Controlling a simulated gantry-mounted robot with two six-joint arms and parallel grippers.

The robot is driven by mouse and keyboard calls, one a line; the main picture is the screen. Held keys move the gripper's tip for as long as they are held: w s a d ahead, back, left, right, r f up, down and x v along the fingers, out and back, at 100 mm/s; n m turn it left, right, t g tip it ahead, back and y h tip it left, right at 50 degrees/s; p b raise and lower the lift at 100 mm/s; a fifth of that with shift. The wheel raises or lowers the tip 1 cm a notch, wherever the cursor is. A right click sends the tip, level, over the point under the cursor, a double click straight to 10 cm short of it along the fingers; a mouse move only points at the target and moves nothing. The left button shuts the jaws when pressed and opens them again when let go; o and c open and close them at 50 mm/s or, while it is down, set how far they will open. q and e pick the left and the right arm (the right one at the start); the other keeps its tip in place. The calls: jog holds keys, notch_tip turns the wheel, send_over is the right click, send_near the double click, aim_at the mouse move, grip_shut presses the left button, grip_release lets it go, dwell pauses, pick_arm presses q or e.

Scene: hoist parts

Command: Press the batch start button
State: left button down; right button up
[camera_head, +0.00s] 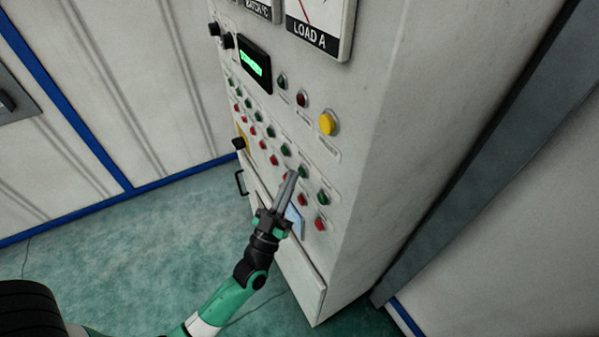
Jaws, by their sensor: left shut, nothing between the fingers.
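A pale control cabinet (375,130) carries rows of green and red push buttons on its front. Their labels are too small to read, so I cannot tell which one is the batch start button. My left gripper (291,174) is shut and empty, its fingers pointing up at the lower right of the button rows. A green button (303,172) shows just right of the fingertips. A red button (287,177) is partly hidden behind them. I cannot tell whether the fingertips touch the panel. My right gripper is not in view.
A large yellow button (327,124) sits higher on the right. A green-lit display (251,64) and a LOAD A meter (320,22) are above. A black handle (240,183) sticks out at the lower left. The green floor (130,240) left of the cabinet is clear.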

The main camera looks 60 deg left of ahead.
pick_arm(q)
jog(key=shift+w, duration=0.2)
jog(key=shift+s, duration=0.15)
dwell(0.3)
jog(key=shift+s, duration=0.75)
jog(key=s, duration=0.5)
jog(key=shift+d, duration=0.1)
dwell(0.7)
